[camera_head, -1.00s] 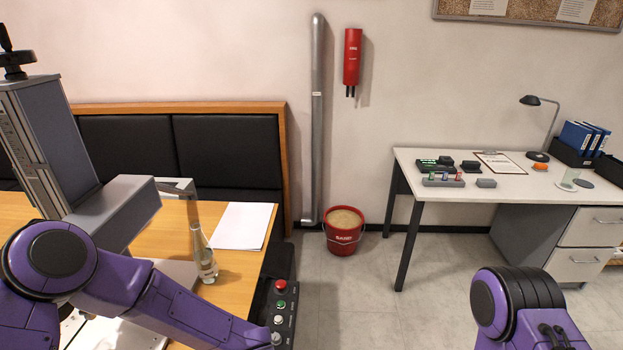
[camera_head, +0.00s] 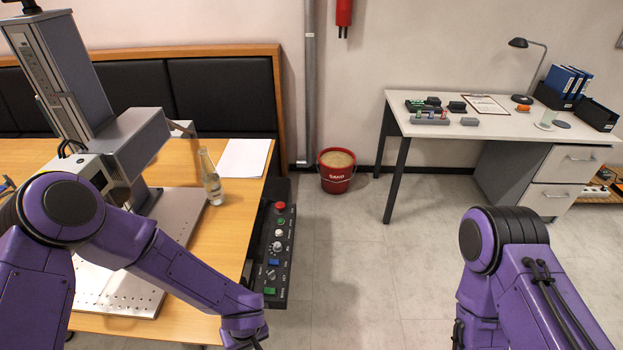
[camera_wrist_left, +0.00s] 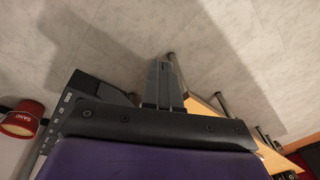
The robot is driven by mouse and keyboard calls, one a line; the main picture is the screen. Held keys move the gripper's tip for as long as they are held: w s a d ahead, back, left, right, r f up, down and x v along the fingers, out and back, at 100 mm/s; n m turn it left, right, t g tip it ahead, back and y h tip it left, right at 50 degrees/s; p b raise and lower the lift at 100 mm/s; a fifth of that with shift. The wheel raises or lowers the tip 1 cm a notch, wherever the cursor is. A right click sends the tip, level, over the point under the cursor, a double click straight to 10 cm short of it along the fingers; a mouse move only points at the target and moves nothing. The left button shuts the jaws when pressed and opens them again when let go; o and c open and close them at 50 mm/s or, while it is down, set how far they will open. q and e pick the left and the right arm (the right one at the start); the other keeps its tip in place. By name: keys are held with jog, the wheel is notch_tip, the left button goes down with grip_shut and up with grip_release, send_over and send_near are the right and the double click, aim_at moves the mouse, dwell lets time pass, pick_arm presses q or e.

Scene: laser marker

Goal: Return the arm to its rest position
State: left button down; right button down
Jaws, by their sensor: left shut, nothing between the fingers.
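My left arm (camera_head: 150,245) comes in from the left in the head view, reaches along the front of the wooden table and bends down past its right end. Its gripper is below the head view's bottom edge. In the left wrist view the left gripper (camera_wrist_left: 163,84) is shut and empty, with pale floor beyond its fingers. My right arm (camera_head: 510,260) shows at the lower right in the head view, over open floor. Its gripper is out of view.
The laser marker (camera_head: 130,145) stands on the wooden table (camera_head: 185,325), with a glass bottle (camera_head: 211,180) and paper. A black button panel (camera_head: 272,265) hangs at the table's right end. A red sand bucket (camera_head: 336,178) and white desk (camera_head: 490,125) stand behind clear floor.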

pick_arm(q)
jog(key=s+a+f+n+t+y+b, duration=0.1)
jog(key=s+a+f, duration=0.5)
jog(key=s+a, duration=0.8)
jog(key=shift+s+a+t+y+b, duration=0.4)
jog(key=shift+s+t, duration=0.35)
jog(key=shift+t, duration=0.35)
